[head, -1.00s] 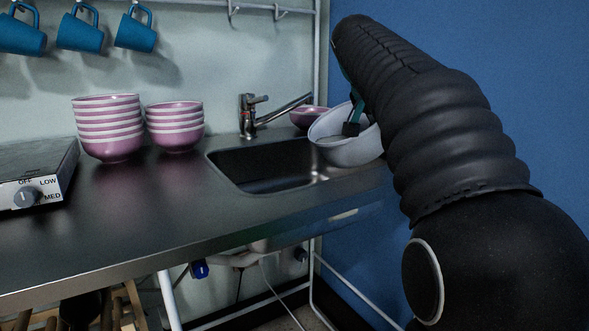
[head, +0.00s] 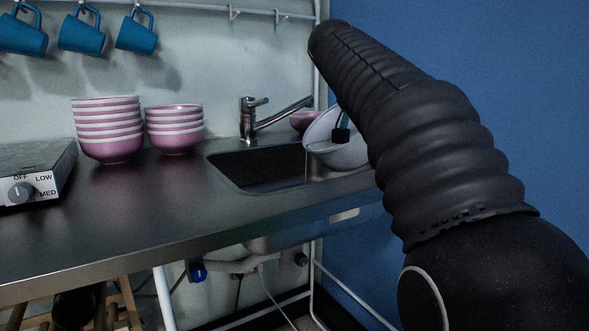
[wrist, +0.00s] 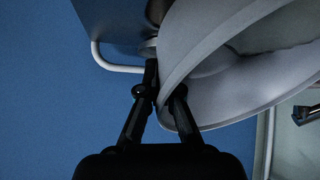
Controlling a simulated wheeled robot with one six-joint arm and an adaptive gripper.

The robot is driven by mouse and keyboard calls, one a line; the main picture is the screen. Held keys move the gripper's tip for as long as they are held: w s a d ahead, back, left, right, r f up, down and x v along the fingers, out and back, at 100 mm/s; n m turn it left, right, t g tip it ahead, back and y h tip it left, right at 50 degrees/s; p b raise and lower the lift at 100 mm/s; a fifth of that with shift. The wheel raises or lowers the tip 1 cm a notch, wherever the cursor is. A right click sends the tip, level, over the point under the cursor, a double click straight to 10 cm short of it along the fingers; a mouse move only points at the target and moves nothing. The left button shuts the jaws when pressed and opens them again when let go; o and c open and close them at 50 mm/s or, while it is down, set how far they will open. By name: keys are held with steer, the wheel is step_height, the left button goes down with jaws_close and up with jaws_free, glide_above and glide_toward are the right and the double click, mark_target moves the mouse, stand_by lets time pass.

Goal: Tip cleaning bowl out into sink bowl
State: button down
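The cleaning bowl (head: 345,152), white to pale grey, is at the right edge of the sink bowl (head: 258,168). It is tilted, its opening turned towards the sink. A thin streak shows under its left lip, over the sink. My gripper (head: 341,134) is at the bowl's rim, mostly hidden by my arm in the head view. In the wrist view my gripper (wrist: 165,95) has its fingers on either side of the wall of the cleaning bowl (wrist: 230,80), closed on it. The inside of the sink is dark, and its bottom is hard to see.
A faucet (head: 270,118) stands behind the sink, its spout reaching towards the bowl. A pink bowl (head: 303,121) sits behind the cleaning bowl. Two stacks of pink bowls (head: 108,130) (head: 175,130) and a hotplate (head: 35,178) stand left. The counter front (head: 130,215) is clear.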

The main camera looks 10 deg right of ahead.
steer(key=shift+s+a+r+n+t+h+b, duration=0.15)
steer(key=shift+a+r+n+t+h+b, duration=0.1)
steer(key=shift+a+r+h+b, duration=0.55)
steer(key=shift+s+a+r+n+t+h+b, duration=0.15)
steer(key=shift+a+r+t+h+b, duration=0.1)
steer(key=shift+a+r+h+b, duration=0.5)
stand_by(3.6)
steer(key=shift+s+a+r+t+h+b, duration=0.1)
steer(key=shift+a+r+t+h+b, duration=0.1)
steer(key=shift+a+r+h+b, duration=0.3)
steer(key=shift+a+r+t+h+b, duration=0.2)
steer(key=shift+a+r+h+b, duration=0.05)
steer(key=shift+r+h+b, duration=0.4)
stand_by(1.7)
